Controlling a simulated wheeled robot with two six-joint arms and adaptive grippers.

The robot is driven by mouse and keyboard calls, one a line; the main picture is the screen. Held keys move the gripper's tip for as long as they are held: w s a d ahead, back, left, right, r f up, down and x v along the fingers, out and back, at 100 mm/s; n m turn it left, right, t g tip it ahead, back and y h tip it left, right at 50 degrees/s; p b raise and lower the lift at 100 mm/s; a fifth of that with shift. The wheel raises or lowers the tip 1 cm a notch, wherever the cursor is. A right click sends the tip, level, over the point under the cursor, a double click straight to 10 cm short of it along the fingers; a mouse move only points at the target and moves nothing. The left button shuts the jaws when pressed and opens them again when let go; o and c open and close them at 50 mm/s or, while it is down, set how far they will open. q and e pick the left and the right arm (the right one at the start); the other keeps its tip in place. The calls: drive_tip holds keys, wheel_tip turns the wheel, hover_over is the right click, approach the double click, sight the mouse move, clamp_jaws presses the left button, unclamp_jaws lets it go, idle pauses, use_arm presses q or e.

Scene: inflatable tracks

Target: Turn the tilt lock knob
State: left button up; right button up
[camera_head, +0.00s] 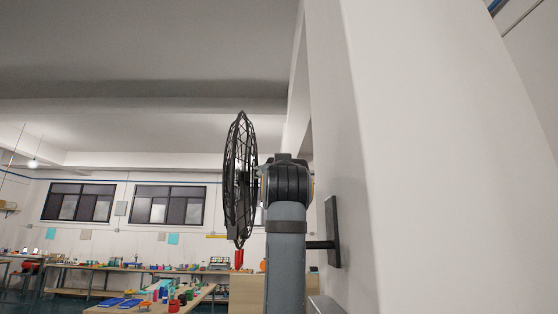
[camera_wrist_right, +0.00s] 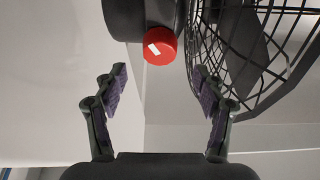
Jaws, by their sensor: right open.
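The tilt lock knob (camera_wrist_right: 168,50) is a round red knob with a white mark. In the right wrist view it sits on the underside of a dark housing (camera_wrist_right: 128,15), beside the fan's black wire grille (camera_wrist_right: 255,55). My right gripper (camera_wrist_right: 160,80) is open, its two fingers apart and nothing between them. The knob lies beyond the fingertips, roughly centred between them and not visibly touched. In the head view the fan (camera_head: 240,180) is seen edge-on, and the knob cannot be made out. My left gripper is out of view.
A dark mounting plate (camera_head: 333,231) is on the pale wall (camera_head: 450,170) right of the fan. The grille stands close to my right finger in the wrist view. A workbench (camera_head: 185,298) with several small items stands far behind, at lower left.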

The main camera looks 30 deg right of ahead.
drive_tip(key=p+x, duration=0.2)
drive_tip(key=x, duration=0.4)
drive_tip(key=shift+f+p, duration=0.25)
drive_tip(key=shift+p, duration=0.1)
drive_tip(key=shift+w+d, duration=0.1)
drive_tip(key=shift+c, duration=0.4)
drive_tip(key=shift+w+d+f, duration=0.1)
drive_tip(key=shift+d, duration=0.05)
drive_tip(key=c, duration=1.1)
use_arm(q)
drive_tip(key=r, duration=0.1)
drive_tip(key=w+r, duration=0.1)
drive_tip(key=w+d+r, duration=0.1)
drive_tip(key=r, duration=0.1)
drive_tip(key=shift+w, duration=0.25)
use_arm(e)
drive_tip(key=shift+o, duration=0.2)
